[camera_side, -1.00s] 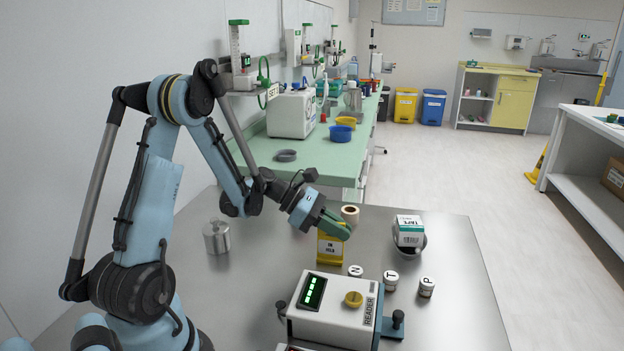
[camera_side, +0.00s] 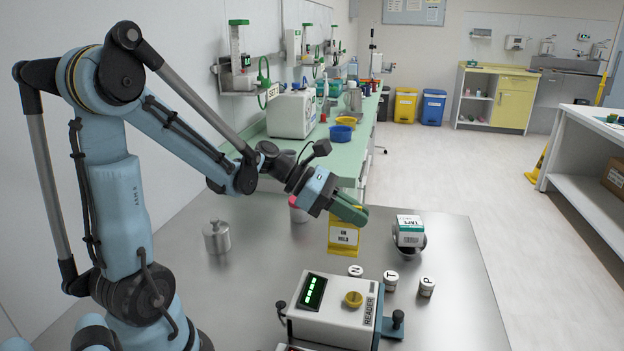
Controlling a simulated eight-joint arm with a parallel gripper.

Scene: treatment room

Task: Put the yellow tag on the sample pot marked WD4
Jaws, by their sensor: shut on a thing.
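My gripper (camera_side: 348,209) is shut on the yellow tag (camera_side: 344,245) and holds it hanging roughly upright. The tag has a white panel that seems to read "ON HOLD". Behind and left of the tag stands a pale pot with a pink top (camera_side: 299,212), partly hidden by my wrist. Small white-lidded pots marked N (camera_side: 356,271), T (camera_side: 390,279) and P (camera_side: 427,286) stand in front and to the right. I cannot read WD4 on any pot.
The white reader (camera_side: 335,308) stands at the front, with a lever at its right. A dark bowl (camera_side: 412,252) holds a tape box (camera_side: 409,231). A metal canister (camera_side: 216,237) stands left. The steel table's right side is clear.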

